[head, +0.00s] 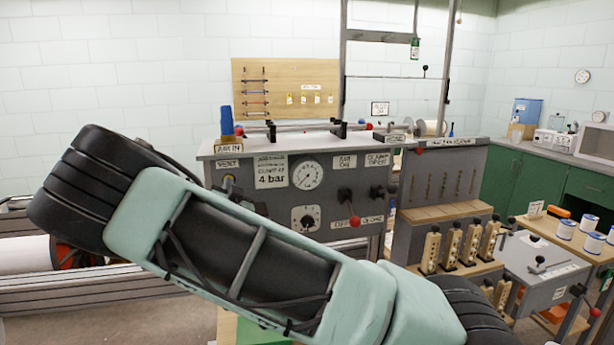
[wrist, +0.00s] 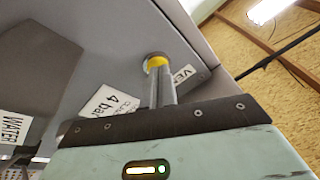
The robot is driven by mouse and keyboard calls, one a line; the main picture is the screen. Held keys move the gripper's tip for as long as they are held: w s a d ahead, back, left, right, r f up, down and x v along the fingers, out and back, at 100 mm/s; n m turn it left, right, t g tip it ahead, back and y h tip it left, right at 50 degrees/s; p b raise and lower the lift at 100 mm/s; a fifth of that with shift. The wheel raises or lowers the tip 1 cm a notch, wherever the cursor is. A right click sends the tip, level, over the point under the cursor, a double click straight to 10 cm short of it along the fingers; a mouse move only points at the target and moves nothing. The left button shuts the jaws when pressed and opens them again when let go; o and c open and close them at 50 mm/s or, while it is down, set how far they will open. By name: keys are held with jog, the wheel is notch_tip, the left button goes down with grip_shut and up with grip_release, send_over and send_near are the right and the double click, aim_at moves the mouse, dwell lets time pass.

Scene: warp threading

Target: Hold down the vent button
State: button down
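The vent button shows as a yellow collar (wrist: 157,62) on the grey panel in the wrist view, beside the partly hidden VENT label (wrist: 184,76). My gripper (wrist: 158,72) has its two grey fingers together, with their tips at the button. The tips overlap the collar, and I cannot tell how far the button is pressed. In the head view, the VENT label (head: 228,164) is at the panel's upper left, with a small dark fitting (head: 229,183) below it. My forearm crosses in front of the lower panel there.
The panel carries a round gauge (head: 308,175), a dial (head: 304,218) and a red-knobbed lever (head: 355,220). A 4 bar label (head: 271,171) is close to the VENT label.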

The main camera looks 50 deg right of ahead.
jog(key=r+v, duration=0.1)
jog(key=v, duration=0.5)
jog(key=shift+s+a+r, duration=0.2)
jog(key=shift+s+a, duration=0.1)
jog(key=shift+s, duration=0.2)
dwell(0.6)
jog(key=s+a+f+n+g+y, duration=0.35)
jog(key=a+f+g+y, duration=0.35)
jog(key=a+f, duration=0.45)
jog(key=s+a+f+n+g+y, duration=0.3)
jog(key=s+a+y, duration=0.1)
jog(key=s+a, duration=0.4)
jog(key=s+a+r+n+g+y, duration=0.25)
jog(key=s+a+n, duration=0.2)
jog(key=s, duration=0.25)
jog(key=s+a+r+n+g+y, duration=0.1)
jog(key=s+a+r+n+g, duration=0.15)
jog(key=s+a, duration=0.35)
jog(key=s+d+r+n+g+h, duration=0.2)
jog(key=s+n, duration=0.5)
jog(key=s, duration=0.5)
jog(key=shift+d+r, duration=0.6)
jog(key=shift+d, duration=0.05)
